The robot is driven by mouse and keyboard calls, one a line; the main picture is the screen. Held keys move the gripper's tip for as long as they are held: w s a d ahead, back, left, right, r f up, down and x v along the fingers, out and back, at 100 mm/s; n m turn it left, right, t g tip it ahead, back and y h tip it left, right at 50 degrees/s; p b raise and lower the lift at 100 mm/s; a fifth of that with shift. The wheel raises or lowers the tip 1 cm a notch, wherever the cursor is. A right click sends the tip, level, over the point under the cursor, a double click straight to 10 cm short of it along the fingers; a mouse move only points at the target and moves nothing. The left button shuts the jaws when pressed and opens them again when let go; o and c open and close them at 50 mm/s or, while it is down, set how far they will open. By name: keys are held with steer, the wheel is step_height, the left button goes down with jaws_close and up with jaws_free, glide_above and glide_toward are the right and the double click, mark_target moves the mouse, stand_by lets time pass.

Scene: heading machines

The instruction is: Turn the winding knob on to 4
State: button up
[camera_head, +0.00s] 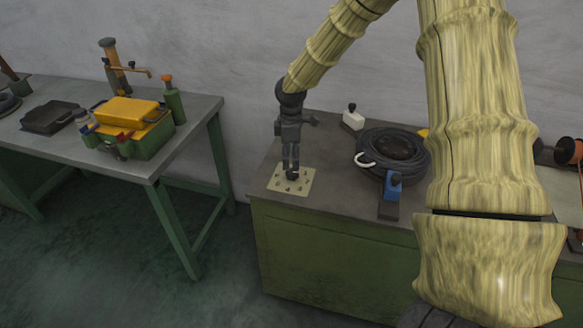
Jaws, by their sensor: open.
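The dial plate (305,181) is a cream square with small dark marks around it, lying flat near the left end of the green cabinet's top. The dark winding knob (291,175) stands at the plate's middle. My gripper (291,168) is dark grey and points straight down over the plate, with its fingertips at the knob. It is open. The fingers cover part of the knob, so I cannot tell whether they touch it or where it points. The numbers on the plate are too small to read.
On the same cabinet (330,245) are a white block with a dark knob (353,118), a black cable coil (373,138) and a blue block (392,187). My arm hides the right part. A separate table (190,120) at left holds a yellow-green toolbox (130,112).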

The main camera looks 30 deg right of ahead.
mark_target(292, 172)
steer(key=shift+s+d+f+p, duration=0.1)
steer(key=shift+f+p, duration=0.1)
steer(key=shift+f, duration=0.7)
steer(key=shift+s+f+p, duration=0.1)
steer(key=shift+f+p, duration=0.05)
steer(key=shift+f, duration=0.8)
steer(key=shift+s+d+f+p, duration=0.1)
steer(key=shift+f+p, duration=0.1)
steer(key=shift+f, duration=0.7)
steer(key=shift+w+a, duration=0.1)
steer(key=c, duration=1)
steer(key=shift+c, duration=0.2)
steer(key=shift+m, duration=0.4)
